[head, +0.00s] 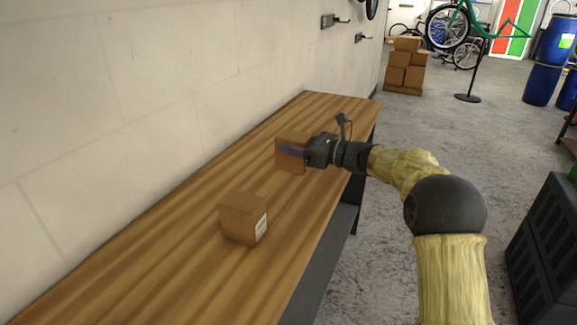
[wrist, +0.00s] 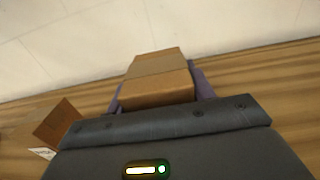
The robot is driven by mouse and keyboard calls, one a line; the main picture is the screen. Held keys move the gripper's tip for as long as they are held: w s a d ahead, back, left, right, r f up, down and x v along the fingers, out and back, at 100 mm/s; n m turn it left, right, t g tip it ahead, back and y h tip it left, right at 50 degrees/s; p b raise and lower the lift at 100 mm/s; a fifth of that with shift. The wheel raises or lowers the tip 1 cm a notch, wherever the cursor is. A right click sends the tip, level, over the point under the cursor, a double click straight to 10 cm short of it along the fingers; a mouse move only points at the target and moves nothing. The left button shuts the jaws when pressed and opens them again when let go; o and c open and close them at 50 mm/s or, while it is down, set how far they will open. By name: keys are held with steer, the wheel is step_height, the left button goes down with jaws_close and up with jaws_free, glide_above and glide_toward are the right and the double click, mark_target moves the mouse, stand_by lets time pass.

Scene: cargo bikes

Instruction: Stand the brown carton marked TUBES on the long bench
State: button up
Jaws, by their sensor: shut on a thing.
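A brown carton (head: 290,139) is between the fingers of my gripper (head: 291,152), over the far part of the long bench (head: 190,262). The carton looks upright, and its underside is at or very near the bench top; I cannot tell if it touches. In the wrist view the carton (wrist: 158,78) sits between the purple fingers (wrist: 160,97). No marking on it can be read. A second brown carton (head: 240,219) with a white label stands nearer on the bench, and it also shows at the left of the wrist view (wrist: 58,123).
A block wall (head: 130,110) runs along the bench's left side, with hooks (head: 330,20) on it. Stacked cartons (head: 404,68), blue drums (head: 541,84) and a bike on a stand (head: 467,97) are farther back. Dark crates (head: 545,255) stand at right. The near bench top is clear.

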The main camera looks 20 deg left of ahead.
mark_target(295, 160)
step_height(295, 160, down, 5)
steer(key=shift+r, duration=0.1)
steer(key=o, duration=1.1)
steer(key=shift+d, duration=0.1)
steer(key=d, duration=0.8)
steer(key=s+d+b, duration=0.1)
steer(key=d, duration=0.2)
steer(key=shift+d, duration=0.4)
